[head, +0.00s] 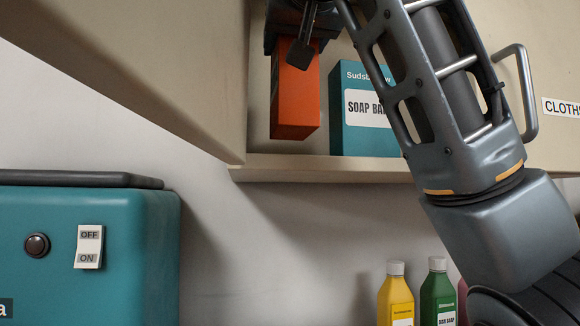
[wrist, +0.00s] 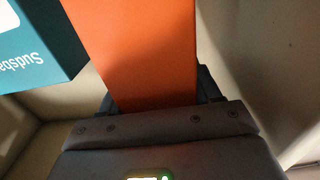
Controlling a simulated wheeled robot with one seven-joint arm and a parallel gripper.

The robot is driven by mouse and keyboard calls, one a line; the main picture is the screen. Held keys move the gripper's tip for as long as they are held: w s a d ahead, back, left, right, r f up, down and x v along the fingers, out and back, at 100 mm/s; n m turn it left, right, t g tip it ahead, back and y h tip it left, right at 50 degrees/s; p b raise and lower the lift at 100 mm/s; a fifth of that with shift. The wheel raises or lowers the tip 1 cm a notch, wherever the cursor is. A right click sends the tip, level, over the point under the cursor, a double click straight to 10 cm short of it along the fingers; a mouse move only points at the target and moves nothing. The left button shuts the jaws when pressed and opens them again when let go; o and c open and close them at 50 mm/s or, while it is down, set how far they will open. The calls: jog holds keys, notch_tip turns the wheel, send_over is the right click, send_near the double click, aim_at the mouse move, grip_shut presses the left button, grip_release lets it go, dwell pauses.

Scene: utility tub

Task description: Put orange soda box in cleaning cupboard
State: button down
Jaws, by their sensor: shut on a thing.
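The orange box (head: 295,108) is upright in my gripper (head: 300,50), inside the open cupboard (head: 300,168), left of a teal soap box. It also shows in the wrist view (wrist: 140,50), between the fingers of my gripper (wrist: 158,100). My gripper is shut on its upper part. The box's bottom looks a little above the cupboard floor or close to it; I cannot tell whether it touches. Any label on the orange box is not visible.
The teal soap box (head: 365,135) stands close to the right of the orange box; it also shows in the wrist view (wrist: 40,50). The open cupboard door (head: 140,60) is at the left. A cupboard front marked "CLOTHS" (head: 562,108) is at the right. Yellow (head: 396,298) and green (head: 438,292) bottles stand below.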

jog(key=shift+s+d+f+p, duration=0.1)
jog(key=shift+f+p, duration=0.3)
jog(key=shift+f, duration=1.35)
jog(key=shift+c, duration=1.1)
grip_release()
jog(key=shift+f, duration=0.1)
jog(key=b+v, duration=0.4)
jog(key=v, duration=0.7)
jog(key=shift+s, duration=0.35)
jog(key=shift+d, duration=0.15)
